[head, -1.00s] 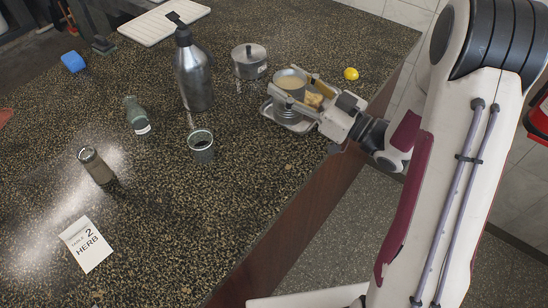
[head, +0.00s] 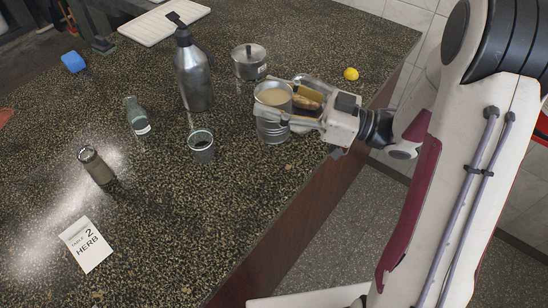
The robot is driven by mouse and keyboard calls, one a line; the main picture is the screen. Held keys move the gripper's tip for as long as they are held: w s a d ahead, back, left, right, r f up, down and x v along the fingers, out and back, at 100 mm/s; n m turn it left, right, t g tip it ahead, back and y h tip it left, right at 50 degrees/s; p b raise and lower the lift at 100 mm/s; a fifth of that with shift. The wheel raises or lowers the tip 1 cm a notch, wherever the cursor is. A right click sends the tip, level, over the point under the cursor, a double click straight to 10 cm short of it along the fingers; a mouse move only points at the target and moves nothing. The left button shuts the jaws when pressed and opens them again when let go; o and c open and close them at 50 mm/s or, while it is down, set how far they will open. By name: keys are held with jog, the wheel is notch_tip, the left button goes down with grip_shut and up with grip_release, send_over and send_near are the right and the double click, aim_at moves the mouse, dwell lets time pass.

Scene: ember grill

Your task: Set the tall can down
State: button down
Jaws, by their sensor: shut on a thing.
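The tall can (head: 273,126) is a ribbed metal tin, open at the top, with pale beige contents. It stands upright between the fingers of my gripper (head: 277,98), which is shut on it from the right. The can is at the left side of the metal tray, which is mostly hidden behind the can and gripper. I cannot tell whether the can's base touches the counter or is slightly above it. Browned bread pieces (head: 309,97) show behind the gripper fingers.
A lidded pot (head: 249,63), a steel bottle (head: 193,75) and an empty small cup (head: 201,146) stand nearby on the speckled counter (head: 200,235). Two shakers (head: 97,167), (head: 136,117) and a "HERB" card (head: 86,245) are farther left. A lemon (head: 351,74) lies near the right edge. The counter below the can is clear.

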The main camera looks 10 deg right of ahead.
aim_at(275, 132)
jog(key=shift+f, duration=0.1)
jog(key=shift+f, duration=2.8)
jog(key=shift+f, duration=0.1)
jog(key=shift+f, duration=1.8)
jog(key=shift+f, duration=0.15)
jog(key=c, duration=1)
grip_release()
jog(key=shift+v, duration=3.9)
